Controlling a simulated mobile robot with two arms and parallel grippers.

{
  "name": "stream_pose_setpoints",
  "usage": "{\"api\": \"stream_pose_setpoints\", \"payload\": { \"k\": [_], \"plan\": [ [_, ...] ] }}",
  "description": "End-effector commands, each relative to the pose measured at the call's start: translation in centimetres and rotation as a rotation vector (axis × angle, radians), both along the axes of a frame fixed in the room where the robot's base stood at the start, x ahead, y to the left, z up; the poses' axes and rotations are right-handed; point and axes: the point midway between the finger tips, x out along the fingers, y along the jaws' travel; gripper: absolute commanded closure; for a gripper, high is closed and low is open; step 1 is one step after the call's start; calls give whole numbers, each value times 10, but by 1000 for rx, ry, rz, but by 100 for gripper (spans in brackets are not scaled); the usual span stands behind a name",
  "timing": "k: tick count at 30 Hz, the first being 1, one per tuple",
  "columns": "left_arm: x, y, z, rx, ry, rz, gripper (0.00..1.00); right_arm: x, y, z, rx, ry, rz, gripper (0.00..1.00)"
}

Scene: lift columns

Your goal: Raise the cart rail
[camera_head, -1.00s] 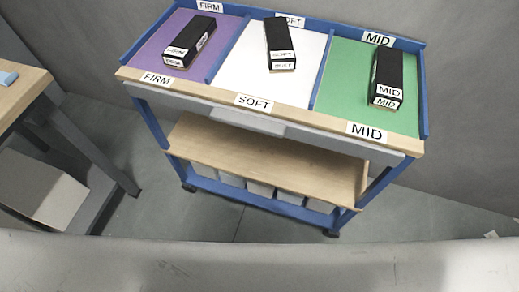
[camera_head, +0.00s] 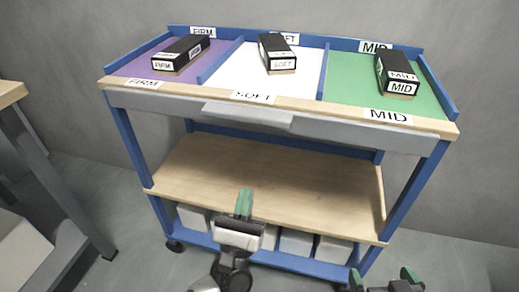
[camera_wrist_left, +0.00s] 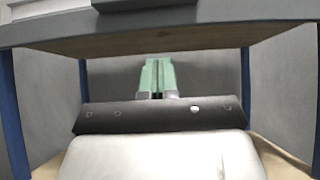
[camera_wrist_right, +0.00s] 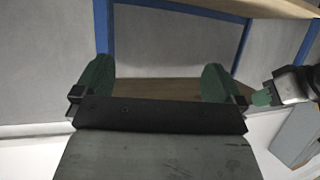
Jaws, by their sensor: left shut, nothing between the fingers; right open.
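The cart has a grey front rail (camera_head: 330,132) with a protruding grey handle part (camera_head: 250,117), just under its wooden top edge. My left gripper (camera_head: 244,203) is shut and empty, with green fingertips, in front of the cart and lower in the picture than the rail. In the left wrist view its fingers (camera_wrist_left: 157,78) point forward below the grey rail (camera_wrist_left: 200,16); I see no contact. My right gripper (camera_head: 385,277) is open and empty, low at the right of the head view. Its spread green fingers also show in the right wrist view (camera_wrist_right: 157,82).
The top tray holds black blocks labelled FIRM (camera_head: 180,55), SOFT (camera_head: 277,55) and MID (camera_head: 397,75) in purple, white and green sections. A wooden lower shelf (camera_head: 270,175) has light bins beneath. A table (camera_head: 12,92) stands at the left. Grey walls are behind.

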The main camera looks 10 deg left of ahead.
Motion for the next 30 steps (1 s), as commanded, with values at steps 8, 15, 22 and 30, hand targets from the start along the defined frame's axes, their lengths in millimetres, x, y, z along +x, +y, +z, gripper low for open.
{"api": "stream_pose_setpoints", "payload": {
  "k": [8, 15, 22, 30],
  "plan": [
    [37, -1, 40, 1, -4, 4, 100, -9, -5, -9, -24, 99, -7, 0],
    [68, -3, 76, 2, -2, 4, 100, -20, -10, -20, -50, 213, -16, 0],
    [66, -2, 102, 5, 1, 4, 100, -40, -18, -34, -84, 370, -26, 0],
    [66, -3, 107, 8, 2, 4, 100, -44, -19, -38, -92, 407, -29, 0]
  ]
}}
